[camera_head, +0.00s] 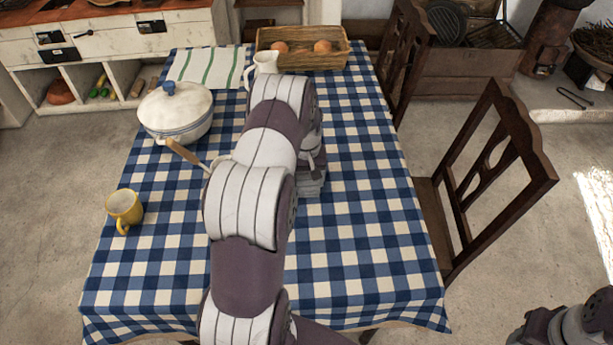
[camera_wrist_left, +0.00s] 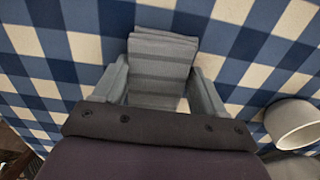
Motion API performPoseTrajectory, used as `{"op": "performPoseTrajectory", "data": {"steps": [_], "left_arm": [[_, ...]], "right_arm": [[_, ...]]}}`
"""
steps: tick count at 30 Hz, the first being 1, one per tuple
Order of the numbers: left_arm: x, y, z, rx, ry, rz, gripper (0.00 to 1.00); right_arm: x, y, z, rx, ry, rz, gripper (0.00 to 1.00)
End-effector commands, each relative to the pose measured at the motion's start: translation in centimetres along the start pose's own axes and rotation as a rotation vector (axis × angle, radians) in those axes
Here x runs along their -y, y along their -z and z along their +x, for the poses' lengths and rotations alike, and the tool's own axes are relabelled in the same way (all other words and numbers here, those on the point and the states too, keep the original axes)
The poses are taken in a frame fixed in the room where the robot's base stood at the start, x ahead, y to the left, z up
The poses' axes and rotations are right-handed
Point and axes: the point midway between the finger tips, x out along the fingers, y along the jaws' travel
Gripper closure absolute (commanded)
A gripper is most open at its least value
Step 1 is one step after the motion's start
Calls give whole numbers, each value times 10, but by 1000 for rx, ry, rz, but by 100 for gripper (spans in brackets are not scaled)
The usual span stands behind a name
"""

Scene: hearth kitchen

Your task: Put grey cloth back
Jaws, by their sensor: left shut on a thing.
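The grey cloth (camera_wrist_left: 163,62) is a folded, striped grey bundle between the two fingers of my left gripper (camera_wrist_left: 160,82) in the left wrist view. The gripper is shut on it, over the blue and white checked tablecloth. In the head view, the grey cloth (camera_head: 312,187) shows just right of my left arm, around the middle of the table. My arm hides most of the left gripper there. I cannot tell whether the cloth touches the table. My right gripper does not show; only part of my right arm is at the lower right.
A white pot (camera_head: 176,112), yellow mug (camera_head: 124,208), white jug (camera_head: 265,62), green-striped towel (camera_head: 207,68) and wicker basket (camera_head: 290,60) stand on the table (camera_head: 345,250). A wooden-handled utensil (camera_head: 184,153) lies left of my arm. Chairs (camera_head: 490,170) line the right side. The table's right half is clear.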

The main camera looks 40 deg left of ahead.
Motion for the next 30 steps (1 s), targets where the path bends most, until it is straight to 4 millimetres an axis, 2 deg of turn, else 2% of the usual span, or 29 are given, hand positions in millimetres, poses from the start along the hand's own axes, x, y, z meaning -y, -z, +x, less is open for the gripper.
{"op": "performPoseTrajectory", "data": {"steps": [8, 9, 10, 11, 18, 22, 30], "left_arm": [[0, 0, 4, -1, 0, 0, 57], [0, 0, 3, -1, 0, 0, 16], [0, 0, 3, -1, 0, 0, 6], [0, 0, 3, -1, 0, 0, 3], [0, 0, 2, -1, 0, 0, 3], [0, 1, -10, -4, -1, 0, 3], [0, 1, -80, -6, -1, 0, 3]], "right_arm": [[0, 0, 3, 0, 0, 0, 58], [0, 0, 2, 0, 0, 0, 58], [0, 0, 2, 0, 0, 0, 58], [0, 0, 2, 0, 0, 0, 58], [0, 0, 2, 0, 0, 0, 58], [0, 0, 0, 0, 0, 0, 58], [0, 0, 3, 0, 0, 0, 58]]}}
